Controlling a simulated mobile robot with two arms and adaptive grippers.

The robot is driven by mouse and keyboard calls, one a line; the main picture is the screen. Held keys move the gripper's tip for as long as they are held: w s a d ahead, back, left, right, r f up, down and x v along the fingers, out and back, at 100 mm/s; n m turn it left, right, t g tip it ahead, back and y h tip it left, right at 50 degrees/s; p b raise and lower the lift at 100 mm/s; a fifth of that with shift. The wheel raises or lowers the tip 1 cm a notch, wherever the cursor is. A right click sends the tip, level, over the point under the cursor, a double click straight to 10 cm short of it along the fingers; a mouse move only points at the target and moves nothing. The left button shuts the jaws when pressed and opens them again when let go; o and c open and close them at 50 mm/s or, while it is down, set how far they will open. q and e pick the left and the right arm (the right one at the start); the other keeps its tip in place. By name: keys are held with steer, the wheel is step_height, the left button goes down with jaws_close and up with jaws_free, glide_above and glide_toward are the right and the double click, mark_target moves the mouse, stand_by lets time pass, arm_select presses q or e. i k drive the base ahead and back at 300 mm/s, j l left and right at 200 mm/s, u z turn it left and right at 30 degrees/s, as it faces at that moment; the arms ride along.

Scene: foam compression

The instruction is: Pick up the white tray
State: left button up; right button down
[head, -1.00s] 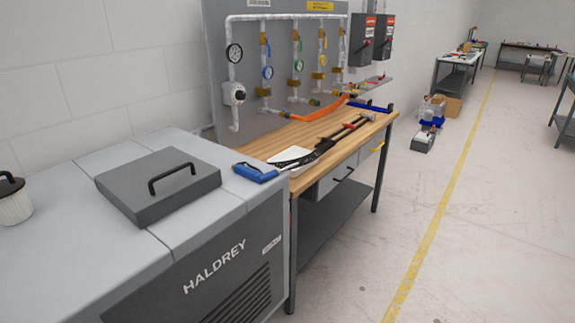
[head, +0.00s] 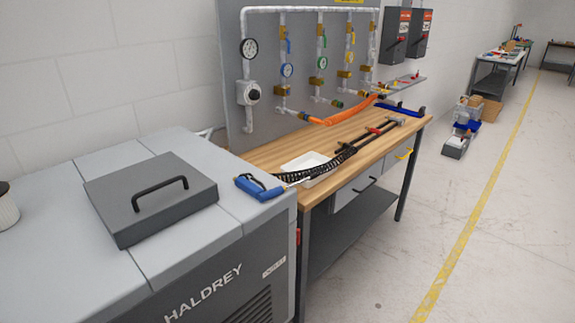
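The white tray (head: 299,164) is a small shallow tray in the head view. It lies on the near left part of the wooden workbench (head: 259,156), close to the grey machine. A black chain-like strip (head: 345,154) passes over or beside the tray and hides part of it. Neither of my grippers shows in the head view.
The grey HALDREY machine (head: 75,239) fills the lower left, with a dark handled lid (head: 150,196) and a blue tool (head: 257,188) on top. A pipe panel with gauges (head: 302,45) stands behind the bench. Open floor (head: 420,240) lies to the right.

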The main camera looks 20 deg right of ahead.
mark_target(311, 159)
steer(key=i+l+u, duration=0.1)
steer(key=l, duration=0.3)
steer(key=i+l, duration=0.25)
steer(key=l, duration=0.15)
steer(key=i+l+u, duration=0.15)
steer(key=l, duration=0.25)
steer(key=i+l+u, duration=0.1)
steer(key=l, duration=0.3)
steer(key=i+l, duration=0.2)
steer(key=l, duration=0.2)
steer(key=i+l+u, duration=0.15)
steer(key=l, duration=0.3)
